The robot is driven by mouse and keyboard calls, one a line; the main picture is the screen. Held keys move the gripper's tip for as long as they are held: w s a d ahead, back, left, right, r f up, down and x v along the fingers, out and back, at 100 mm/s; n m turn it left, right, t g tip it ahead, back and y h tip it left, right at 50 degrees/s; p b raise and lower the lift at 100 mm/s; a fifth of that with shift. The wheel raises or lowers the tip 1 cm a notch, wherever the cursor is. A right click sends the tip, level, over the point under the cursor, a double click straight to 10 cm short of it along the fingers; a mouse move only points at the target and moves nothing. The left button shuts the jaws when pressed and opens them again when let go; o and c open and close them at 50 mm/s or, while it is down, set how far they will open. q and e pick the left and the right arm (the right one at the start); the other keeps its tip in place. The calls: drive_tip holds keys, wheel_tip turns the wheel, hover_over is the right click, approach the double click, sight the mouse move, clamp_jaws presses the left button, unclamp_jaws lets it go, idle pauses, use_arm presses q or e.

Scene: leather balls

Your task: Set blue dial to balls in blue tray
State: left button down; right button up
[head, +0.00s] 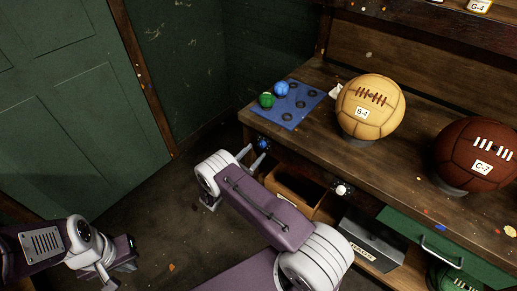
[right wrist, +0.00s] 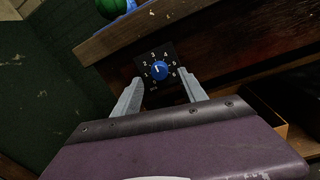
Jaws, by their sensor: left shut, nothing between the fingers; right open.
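The blue tray (head: 301,104) lies on the workbench with several dark ring-shaped seats. A green ball (head: 267,100) and a blue ball (head: 281,89) sit at its left side; the other visible seats look empty. The blue dial (head: 264,143) is on the bench's front face below the tray. In the right wrist view the blue dial (right wrist: 160,71) has a dark plate numbered 1 to 6; its exact setting is hard to read. My right gripper (right wrist: 159,80) is open, its fingers pointing at the dial from either side, apparently short of the knob. My left gripper (head: 126,262) is shut and empty, low at left.
A tan ball (head: 370,106) and a brown ball (head: 476,155) stand on the bench. A white knob (head: 342,189) is further right on the front face. An open wooden box (head: 296,188) and a green drawer (head: 444,247) are below. Floor at left is clear.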

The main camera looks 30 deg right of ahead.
sight(261, 146)
drive_tip(key=x, duration=0.3)
drive_tip(key=shift+w+d, duration=0.15)
drive_tip(key=shift+d, duration=0.05)
clamp_jaws()
drive_tip(key=shift+n, duration=0.4)
drive_tip(key=n+b, duration=0.1)
drive_tip(key=n, duration=0.1)
drive_tip(key=shift+n, duration=0.4)
drive_tip(key=shift+n+b, duration=0.55)
drive_tip(key=shift+n, duration=1.95)
